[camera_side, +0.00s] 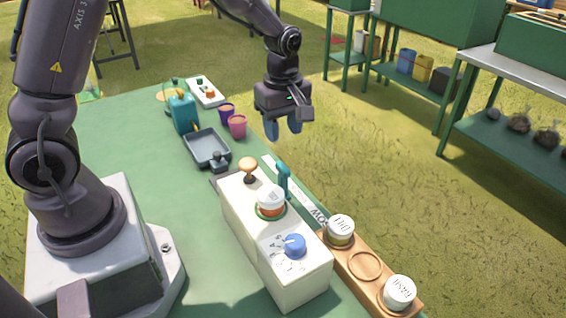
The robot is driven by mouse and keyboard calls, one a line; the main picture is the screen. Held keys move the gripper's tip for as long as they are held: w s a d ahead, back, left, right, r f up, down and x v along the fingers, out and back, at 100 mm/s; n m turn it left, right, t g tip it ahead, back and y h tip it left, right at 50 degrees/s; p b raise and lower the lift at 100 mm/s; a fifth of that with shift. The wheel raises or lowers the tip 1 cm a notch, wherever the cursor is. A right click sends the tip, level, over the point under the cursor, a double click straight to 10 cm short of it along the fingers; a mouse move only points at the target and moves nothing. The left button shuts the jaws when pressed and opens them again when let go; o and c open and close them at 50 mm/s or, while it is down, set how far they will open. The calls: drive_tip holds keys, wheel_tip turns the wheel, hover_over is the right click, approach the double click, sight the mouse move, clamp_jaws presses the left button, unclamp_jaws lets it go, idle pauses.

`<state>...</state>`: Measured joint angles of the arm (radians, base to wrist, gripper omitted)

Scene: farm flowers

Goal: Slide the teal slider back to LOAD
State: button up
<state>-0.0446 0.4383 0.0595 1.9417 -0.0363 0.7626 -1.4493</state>
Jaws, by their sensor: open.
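The teal slider (284,180) stands upright beside the far side of the cream control box (290,280), at a long white strip (310,203) printed with letters. Its lower part is partly hidden by the box. I cannot make out a LOAD mark; the legible letters on the strip lie towards its near end. My gripper (283,126) is open and empty, pointing down. It appears above and behind the slider in the picture, apart from it, near the table's far right edge.
The box carries a wooden knob (249,164), a white-and-red cap (270,197) and a blue dial (295,244). A wooden rack (365,265) holds two white-lidded jars. A grey tray (207,147), teal can (182,112) and two cups (237,126) stand farther back.

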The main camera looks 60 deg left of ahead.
sight(283, 165)
wheel_tip(283, 165, down, 9)
drive_tip(key=shift+f, duration=0.2)
clamp_jaws()
